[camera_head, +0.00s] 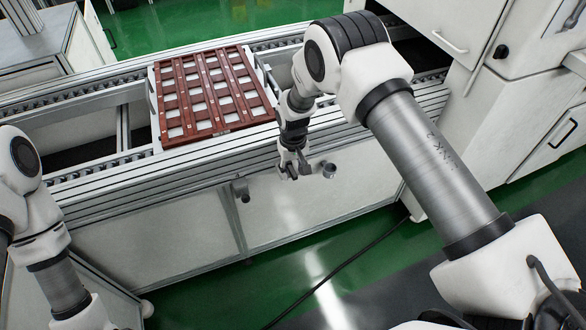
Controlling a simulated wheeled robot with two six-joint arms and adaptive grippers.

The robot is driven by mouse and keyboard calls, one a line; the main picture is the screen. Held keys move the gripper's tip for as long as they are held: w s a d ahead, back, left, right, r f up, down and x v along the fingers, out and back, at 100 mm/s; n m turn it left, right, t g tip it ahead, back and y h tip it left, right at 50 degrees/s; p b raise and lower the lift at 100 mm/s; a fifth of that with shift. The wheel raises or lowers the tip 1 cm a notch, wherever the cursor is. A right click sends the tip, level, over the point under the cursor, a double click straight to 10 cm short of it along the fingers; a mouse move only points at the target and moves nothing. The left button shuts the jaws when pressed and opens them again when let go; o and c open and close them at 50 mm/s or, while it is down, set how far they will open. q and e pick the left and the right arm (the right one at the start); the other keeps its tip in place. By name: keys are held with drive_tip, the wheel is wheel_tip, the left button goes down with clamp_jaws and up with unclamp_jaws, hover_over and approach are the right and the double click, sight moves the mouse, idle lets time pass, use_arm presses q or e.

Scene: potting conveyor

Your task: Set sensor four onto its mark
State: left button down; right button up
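A reddish-brown slatted tray (172,137) with rows of pale square cells lies on the conveyor in the left middle. I cannot make out a sensor or a mark among its cells; they are too small to tell apart. My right gripper (295,171) hangs pointing down just right of the tray, in front of the conveyor's near edge. Its fingers are small and dark, and I cannot tell whether they are apart or hold anything. My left arm shows at the lower left, and its gripper is outside the picture.
The conveyor's metal rails (100,176) run across from left to right. Round fittings (241,189) stick out below the near rail. White machine cabinets (470,125) stand at the right, beyond my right arm. A black cable (340,268) lies on the green floor.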

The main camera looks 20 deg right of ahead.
sight(293, 172)
wheel_tip(293, 172, up, 12)
idle(0.5)
drive_tip(key=s+d+f+g, duration=0.2)
drive_tip(key=s+f, duration=0.7)
drive_tip(key=s, duration=0.4)
drive_tip(key=s+d+f+g, duration=0.2)
drive_tip(key=s+f+g, duration=0.1)
drive_tip(key=s+f, duration=0.8)
drive_tip(key=s+r+t, duration=0.3)
drive_tip(key=s+t, duration=0.2)
drive_tip(key=s, duration=0.5)
drive_tip(key=shift+s+d+m, duration=0.3)
drive_tip(key=shift+d+m, duration=0.05)
drive_tip(key=shift+m, duration=0.05)
